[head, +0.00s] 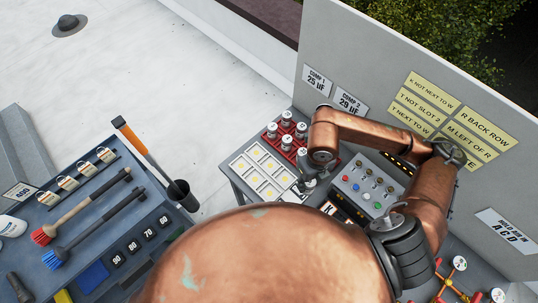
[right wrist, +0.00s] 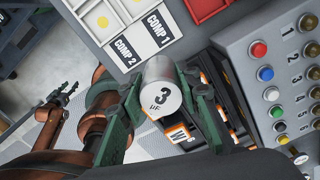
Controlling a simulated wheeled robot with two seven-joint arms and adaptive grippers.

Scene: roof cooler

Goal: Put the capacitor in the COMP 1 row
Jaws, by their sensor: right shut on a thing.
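My right gripper (right wrist: 160,92) is shut on a silver cylindrical capacitor (right wrist: 160,70) marked "3 µF", its marked end facing the wrist camera. In the head view this gripper (head: 309,183) is small, by the near right end of the white board (head: 262,172). The board has two rows of cells with yellow dots, and the cells that show are empty. In the right wrist view the COMP 1 label (right wrist: 157,27) and the COMP 2 label (right wrist: 124,50) lie just beyond the capacitor. My left gripper (right wrist: 72,91) appears at the far left there, seemingly open and empty.
A red rack (head: 271,131) with several silver capacitors stands behind the board. A panel of coloured buttons and switches (head: 366,187) is right of the gripper. A grey wall (head: 385,60) with signs reading COMP 1 25 µF and COMP 2 29 µF rises behind. Brushes lie on the left bench (head: 60,205).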

